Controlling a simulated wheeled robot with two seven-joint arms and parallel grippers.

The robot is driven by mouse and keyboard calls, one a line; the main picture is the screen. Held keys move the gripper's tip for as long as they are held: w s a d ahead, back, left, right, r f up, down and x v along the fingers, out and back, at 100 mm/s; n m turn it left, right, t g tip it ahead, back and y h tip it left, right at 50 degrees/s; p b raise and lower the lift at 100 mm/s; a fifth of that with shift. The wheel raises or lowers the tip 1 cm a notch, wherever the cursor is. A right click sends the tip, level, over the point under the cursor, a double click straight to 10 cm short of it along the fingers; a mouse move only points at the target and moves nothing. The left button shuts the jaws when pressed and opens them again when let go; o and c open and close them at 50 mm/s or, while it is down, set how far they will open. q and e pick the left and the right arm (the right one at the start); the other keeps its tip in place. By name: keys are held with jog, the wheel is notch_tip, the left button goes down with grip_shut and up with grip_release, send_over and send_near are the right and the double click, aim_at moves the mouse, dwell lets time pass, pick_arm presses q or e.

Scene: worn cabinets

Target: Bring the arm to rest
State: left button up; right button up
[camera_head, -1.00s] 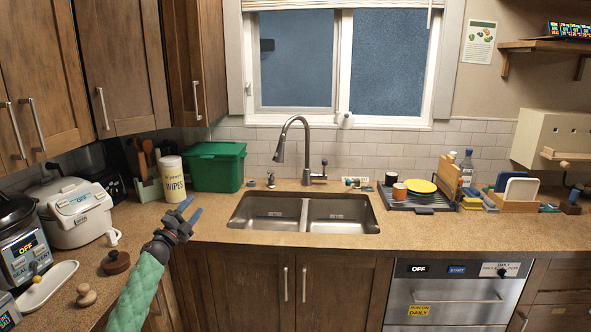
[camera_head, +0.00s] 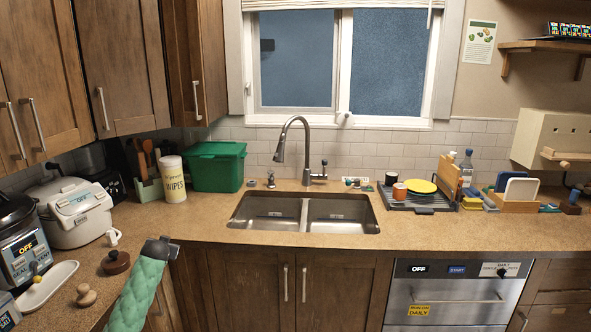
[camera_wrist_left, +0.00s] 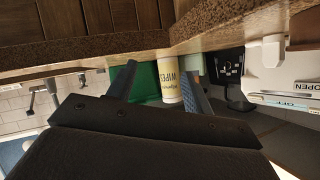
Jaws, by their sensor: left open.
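My left arm, in a green padded sleeve, reaches up from the bottom left of the head view, over the counter's front edge. Its dark end shows there, but the fingers are hidden. In the left wrist view my left gripper (camera_wrist_left: 156,70) is open, its two fingers apart with nothing held between them. That view appears upside down, with the counter edge (camera_wrist_left: 200,42) across the top. The wipes canister (camera_wrist_left: 168,82) shows beyond the gap between the fingers, apart from them. My right gripper is in neither view.
A green bin (camera_head: 216,167) stands behind. The sink (camera_head: 305,212) is empty. Cabinet doors (camera_head: 250,285) lie below the counter.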

pick_arm(q)
jog(key=s+d+f+g+h, duration=0.15)
jog(key=s+d+f, duration=0.35)
jog(key=s+f, duration=0.7)
jog(key=s+d+f+m+g, duration=0.15)
jog(key=s+d+f, duration=0.5)
jog(key=f, duration=0.95)
jog(key=s+d+f+n+g+h, duration=0.1)
jog(key=s+d+f+g, duration=0.25)
jog(key=s+f, duration=0.95)
jog(key=s+d+f+g, duration=0.1)
jog(key=s+d+f, duration=0.3)
jog(key=s, duration=1)
jog(key=s+d+f+g+h, duration=0.1)
jog(key=s+d+f, duration=0.4)
jog(key=s+f, duration=0.4)
jog(key=s+d+f+g, duration=0.2)
jog(key=s+d+f, duration=0.2)
jog(key=s, duration=1.4)
notch_tip(320, 180, down, 3)
jog(key=shift+s+d+r+h, duration=0.1)
jog(key=shift+s+d+h, duration=0.25)
jog(key=shift+d, duration=0.05)
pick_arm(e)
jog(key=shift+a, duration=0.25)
pick_arm(q)
jog(key=shift+m, duration=0.25)
